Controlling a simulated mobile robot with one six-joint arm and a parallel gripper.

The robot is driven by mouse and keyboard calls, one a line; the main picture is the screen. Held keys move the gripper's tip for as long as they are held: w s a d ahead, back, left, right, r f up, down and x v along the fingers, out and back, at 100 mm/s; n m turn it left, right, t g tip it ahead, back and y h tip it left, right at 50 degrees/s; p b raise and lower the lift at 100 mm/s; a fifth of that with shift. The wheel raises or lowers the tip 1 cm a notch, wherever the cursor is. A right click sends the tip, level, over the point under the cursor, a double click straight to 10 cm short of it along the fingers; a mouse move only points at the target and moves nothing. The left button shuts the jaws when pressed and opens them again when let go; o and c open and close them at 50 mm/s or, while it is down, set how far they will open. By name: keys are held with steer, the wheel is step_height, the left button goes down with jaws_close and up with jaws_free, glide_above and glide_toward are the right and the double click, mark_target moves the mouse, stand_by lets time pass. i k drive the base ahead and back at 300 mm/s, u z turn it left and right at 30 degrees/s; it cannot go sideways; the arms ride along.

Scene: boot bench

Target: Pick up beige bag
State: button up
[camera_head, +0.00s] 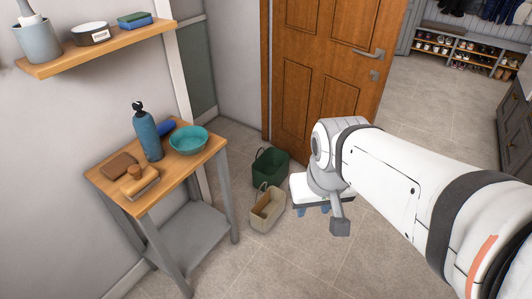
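The beige bag (267,209) is a small open-topped bag with a handle. It stands on the tiled floor in the middle of the head view, right of the wooden side table. My gripper (312,211) is at the end of my white arm, to the right of the bag and apart from it in the picture. Its blue fingertips point down and are partly hidden by my wrist. I cannot tell whether it is open or shut. Nothing is seen held in it.
A dark green bag (270,167) stands just behind the beige bag. The side table (190,181) bears a blue bottle (148,135), a teal bowl (188,140) and a brush (139,182). A wooden door (325,75) stands behind. The floor in front is clear.

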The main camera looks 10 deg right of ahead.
mark_target(265, 211)
steer(key=u, duration=0.95)
steer(key=i, duration=1.05)
steer(key=z, duration=1.7)
steer(key=i, duration=0.5)
steer(key=u, duration=0.05)
